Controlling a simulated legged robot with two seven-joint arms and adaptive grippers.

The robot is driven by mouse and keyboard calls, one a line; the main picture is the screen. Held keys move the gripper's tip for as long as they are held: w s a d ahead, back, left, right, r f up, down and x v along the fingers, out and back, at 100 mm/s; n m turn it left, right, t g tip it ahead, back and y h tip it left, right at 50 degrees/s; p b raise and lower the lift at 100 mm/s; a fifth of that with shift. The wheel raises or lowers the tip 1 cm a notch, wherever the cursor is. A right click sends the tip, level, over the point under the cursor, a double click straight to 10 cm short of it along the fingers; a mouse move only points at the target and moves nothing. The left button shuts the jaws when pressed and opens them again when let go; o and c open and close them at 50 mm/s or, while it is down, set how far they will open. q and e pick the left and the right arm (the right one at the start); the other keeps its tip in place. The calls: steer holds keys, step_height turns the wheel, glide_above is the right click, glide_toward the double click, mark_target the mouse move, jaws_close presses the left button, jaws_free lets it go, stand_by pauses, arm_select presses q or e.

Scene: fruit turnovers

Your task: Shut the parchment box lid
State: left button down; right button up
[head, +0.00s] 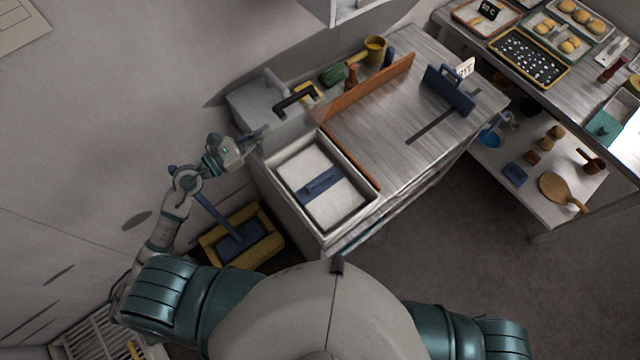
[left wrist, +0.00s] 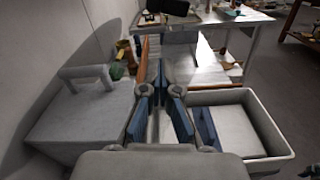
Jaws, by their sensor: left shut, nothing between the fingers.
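The parchment box (head: 367,207) stands at the near left end of the metal counter. It is open, with white sheets (head: 335,206) and a blue bar (head: 320,181) lying inside. It also shows at the right of the left wrist view (left wrist: 274,138).
An orange divider (head: 368,87) runs along the counter behind the box. A yellow bucket (head: 215,250) with a blue-handled tool is on the floor below. The middle counter is mostly clear.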

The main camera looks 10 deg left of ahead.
arm_select(q)
steer(key=shift+s+d+f, duration=0.25)
steer(key=shift+s+d, duration=0.5)
steer(key=shift+d, duration=0.05)
steer(key=shift+s+d+f, duration=0.3)
steer(key=shift+s+d, duration=0.2)
steer(key=shift+d, duration=0.05)
steer(key=shift+s+d+f, duration=0.3)
steer(key=shift+s+d, duration=0.2)
steer(key=shift+d, duration=0.05)
steer(key=shift+s+d+f, duration=0.8)
steer(key=shift+s+d, duration=0.15)
steer(key=shift+d, duration=0.1)
